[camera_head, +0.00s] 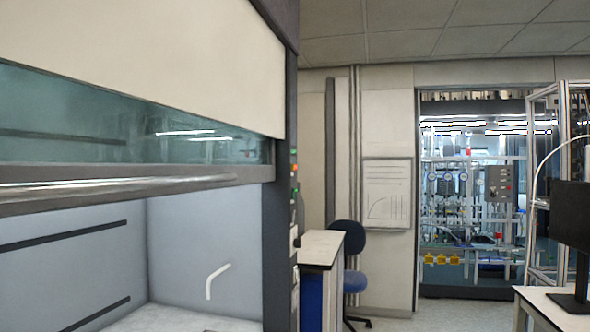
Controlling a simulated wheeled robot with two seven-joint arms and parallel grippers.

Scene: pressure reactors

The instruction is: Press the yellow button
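No yellow button can be made out clearly. A grey control box (499,183) with small dark and reddish marks is mounted on the pressure reactor rig (465,200), seen through the opening at the back right. Its buttons are too small to tell their colours. Several small yellow parts (441,259) sit low on the rig; I cannot tell what they are. A narrow strip of small coloured lights or buttons (294,170), green and orange-red, is on the right edge of the fume hood. Neither of my grippers is in view.
The fume hood (215,243) with a raised glass sash fills the left. A white-topped bench (319,249) and blue chair (351,250) stand beyond it. A desk (548,303) with a dark monitor (571,215) is at right. Bare floor (440,313) shows between.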

